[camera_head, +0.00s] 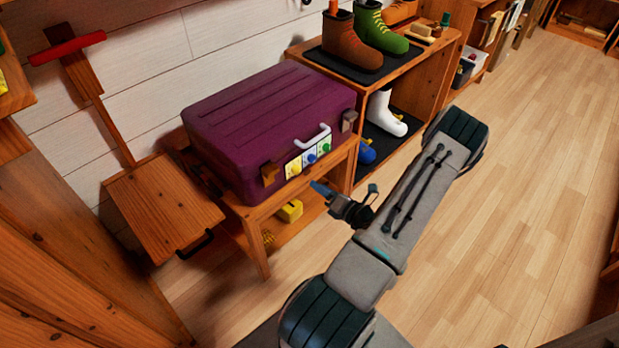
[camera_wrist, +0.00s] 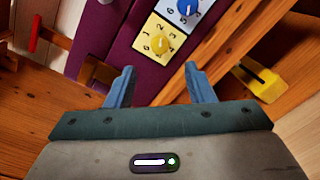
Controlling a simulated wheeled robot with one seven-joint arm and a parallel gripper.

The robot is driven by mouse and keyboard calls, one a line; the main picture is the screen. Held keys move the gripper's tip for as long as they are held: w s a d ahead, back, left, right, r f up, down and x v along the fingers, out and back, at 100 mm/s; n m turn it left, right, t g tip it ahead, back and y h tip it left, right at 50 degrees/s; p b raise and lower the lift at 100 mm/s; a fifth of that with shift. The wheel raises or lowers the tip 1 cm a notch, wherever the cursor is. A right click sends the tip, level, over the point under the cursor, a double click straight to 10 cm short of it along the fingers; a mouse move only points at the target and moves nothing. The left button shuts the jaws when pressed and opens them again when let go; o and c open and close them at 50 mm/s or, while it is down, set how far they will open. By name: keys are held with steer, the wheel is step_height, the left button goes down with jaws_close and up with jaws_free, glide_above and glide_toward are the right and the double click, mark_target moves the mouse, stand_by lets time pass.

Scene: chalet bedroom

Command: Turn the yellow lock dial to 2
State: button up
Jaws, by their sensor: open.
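The yellow lock dial (camera_wrist: 160,43) sits on a pale yellow numbered plate on the front of the purple suitcase (camera_head: 262,125). In the head view the yellow dial (camera_head: 293,168) is the leftmost of three dials. In the wrist view it lies ahead of and between the fingertips, apart from them. In the head view my gripper (camera_head: 321,188) is just in front of the suitcase, below and right of the yellow dial.
The blue dial (camera_wrist: 188,8) is beside the yellow one; the green dial (camera_head: 326,148) is farther right. A white handle (camera_head: 313,138) sticks out above the dials. The suitcase rests on a wooden bench (camera_head: 257,214) whose edge is close below. A yellow object (camera_head: 289,210) lies underneath.

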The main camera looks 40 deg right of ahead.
steer(key=shift+s+d, duration=0.1)
steer(key=shift+s, duration=2)
steer(key=shift+r, duration=0.1)
